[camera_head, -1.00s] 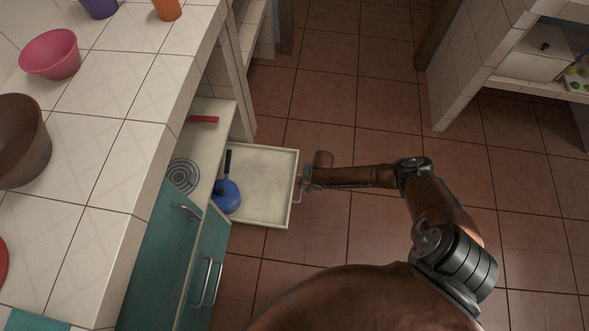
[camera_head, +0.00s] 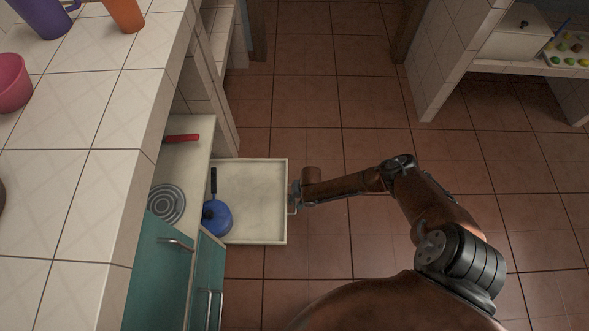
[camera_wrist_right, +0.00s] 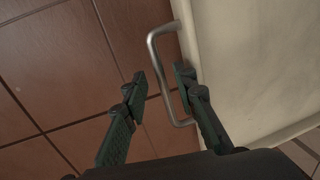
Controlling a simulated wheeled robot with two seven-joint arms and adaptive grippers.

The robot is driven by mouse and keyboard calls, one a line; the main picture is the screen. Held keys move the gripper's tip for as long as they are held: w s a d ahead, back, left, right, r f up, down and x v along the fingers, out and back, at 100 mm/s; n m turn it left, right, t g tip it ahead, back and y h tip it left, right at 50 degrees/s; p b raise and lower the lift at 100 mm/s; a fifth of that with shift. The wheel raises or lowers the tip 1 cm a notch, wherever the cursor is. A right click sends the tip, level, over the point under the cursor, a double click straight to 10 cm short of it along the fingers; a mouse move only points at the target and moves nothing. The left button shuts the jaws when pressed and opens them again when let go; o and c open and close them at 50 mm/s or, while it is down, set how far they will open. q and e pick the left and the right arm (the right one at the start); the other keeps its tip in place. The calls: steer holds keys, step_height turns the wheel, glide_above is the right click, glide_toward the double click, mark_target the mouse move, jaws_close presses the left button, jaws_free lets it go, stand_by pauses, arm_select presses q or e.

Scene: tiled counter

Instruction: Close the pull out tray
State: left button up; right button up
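The pull-out tray (camera_head: 276,202) is a shallow, cream-coloured drawer standing out from the lower cabinet. My right gripper (camera_head: 294,197) is at the handle. In the right wrist view its two fingers (camera_wrist_right: 160,82) are apart, one on each side of the bar, with gaps visible. A blue pan (camera_head: 217,220) with a dark handle lies at the tray's left side. My left gripper is out of view.
A tiled counter (camera_head: 85,120) with cups and a pink bowl (camera_head: 12,84) is at the left. Teal cabinet doors (camera_head: 160,270) stand beside the tray's near-left corner. A red-handled object (camera_head: 182,138) lies on the shelf.

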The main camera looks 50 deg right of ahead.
steer(key=shift+c, duration=0.6)
jaws_close()
